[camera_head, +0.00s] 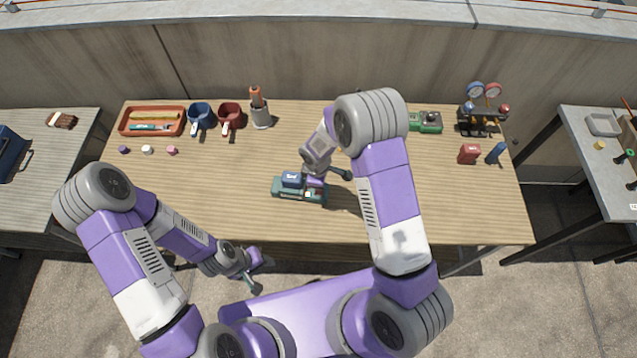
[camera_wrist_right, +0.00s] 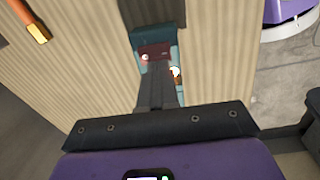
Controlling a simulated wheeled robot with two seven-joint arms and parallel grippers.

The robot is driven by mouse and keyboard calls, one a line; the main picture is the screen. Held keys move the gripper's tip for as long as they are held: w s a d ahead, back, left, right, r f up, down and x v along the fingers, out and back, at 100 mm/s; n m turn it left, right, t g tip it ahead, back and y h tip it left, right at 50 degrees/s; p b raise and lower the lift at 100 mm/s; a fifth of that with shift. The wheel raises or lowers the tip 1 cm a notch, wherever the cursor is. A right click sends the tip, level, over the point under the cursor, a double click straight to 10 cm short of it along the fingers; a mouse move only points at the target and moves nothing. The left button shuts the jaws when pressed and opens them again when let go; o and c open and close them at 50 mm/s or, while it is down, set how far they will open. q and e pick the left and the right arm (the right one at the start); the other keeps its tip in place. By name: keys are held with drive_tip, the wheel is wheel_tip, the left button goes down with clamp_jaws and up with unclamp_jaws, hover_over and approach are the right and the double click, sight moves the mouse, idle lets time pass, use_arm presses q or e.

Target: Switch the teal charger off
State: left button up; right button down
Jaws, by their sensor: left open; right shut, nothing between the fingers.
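The teal charger (camera_head: 290,195) sits at the middle front of the table, with a blue block (camera_head: 291,179) at its left part. In the right wrist view the charger (camera_wrist_right: 140,36) carries a dark red block, and a small bright orange-white spot (camera_wrist_right: 175,71) shows on its side. My right gripper (camera_wrist_right: 157,80) is shut and empty, its fingers pointing at the charger and overlapping it. I cannot tell whether they touch. In the head view this gripper (camera_head: 316,178) is right over the charger's right part. My left gripper (camera_head: 256,271) is open and empty, below the table's front edge.
An orange tray (camera_head: 127,130), blue cup (camera_head: 200,112), red cup (camera_head: 231,113) and grey holder (camera_head: 261,119) line the back left. A green device (camera_head: 430,123), gauge set (camera_head: 480,122), red block (camera_head: 469,154) and blue cylinder (camera_head: 496,152) stand right. The table's left front is clear.

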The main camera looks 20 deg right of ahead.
use_arm(q)
drive_tip(key=shift+r, duration=0.4)
use_arm(e)
wheel_tip(320, 180, up, 11)
drive_tip(key=s, duration=0.1)
drive_tip(key=shift+a, duration=0.25)
drive_tip(key=shift+s+f, duration=0.1)
drive_tip(key=shift+f, duration=0.05)
